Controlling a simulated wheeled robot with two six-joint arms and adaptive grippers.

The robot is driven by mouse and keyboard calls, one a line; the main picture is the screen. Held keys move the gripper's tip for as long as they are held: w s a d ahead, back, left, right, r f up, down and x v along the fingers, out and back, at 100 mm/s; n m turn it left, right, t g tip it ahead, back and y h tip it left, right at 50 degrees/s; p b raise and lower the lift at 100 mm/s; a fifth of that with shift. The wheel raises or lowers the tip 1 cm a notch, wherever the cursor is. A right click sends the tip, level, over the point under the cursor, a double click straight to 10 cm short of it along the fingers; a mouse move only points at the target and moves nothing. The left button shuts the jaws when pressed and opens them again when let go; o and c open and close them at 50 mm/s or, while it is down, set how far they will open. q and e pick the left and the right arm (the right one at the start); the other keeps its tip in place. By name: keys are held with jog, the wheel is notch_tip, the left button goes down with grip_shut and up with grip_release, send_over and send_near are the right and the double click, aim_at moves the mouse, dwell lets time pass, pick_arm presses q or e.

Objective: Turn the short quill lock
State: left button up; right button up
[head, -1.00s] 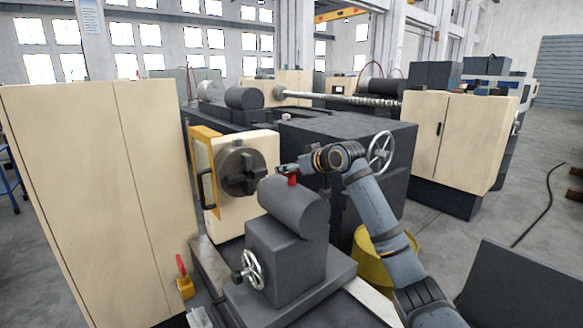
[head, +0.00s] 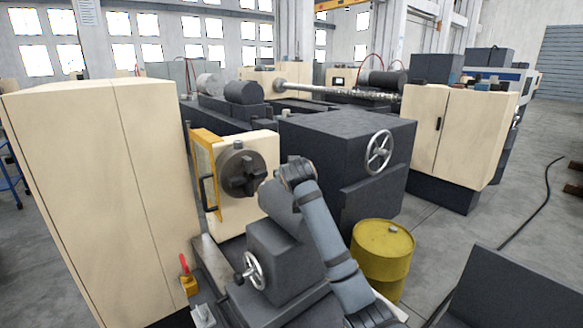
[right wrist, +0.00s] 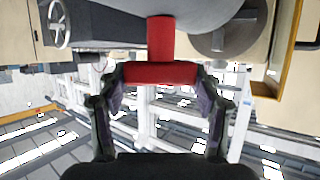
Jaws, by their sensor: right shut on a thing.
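In the head view my right arm covers the lock and the upper part of the grey tailstock (head: 270,250), so the lock and fingertips are hidden there. My left gripper is not in view.
The tailstock's handwheel (head: 253,270) is at its lower left. A chuck (head: 241,174) stands behind. A yellow barrel (head: 383,250) is to the right, and a tall beige cabinet (head: 100,200) to the left. A red-handled lever (head: 184,265) sits beside the cabinet.

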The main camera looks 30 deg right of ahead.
jog(key=m+g+h, duration=0.2)
jog(key=shift+a+r+m+h, duration=0.1)
jog(key=shift+r+m+h, duration=0.05)
jog(key=shift+m+h, duration=0.25)
jog(key=m+g+h, duration=0.3)
jog(key=m+g, duration=0.2)
jog(key=shift+m+g+h, duration=0.7)
jog(key=shift+m+g, duration=0.9)
jog(key=shift+g, duration=0.1)
jog(key=shift+m, duration=0.3)
jog(key=o, duration=1.2)
jog(key=v, duration=1.1)
jog(key=shift+w+a+r, duration=0.15)
jog(key=shift+a+r, duration=0.05)
jog(key=shift+a, duration=0.1)
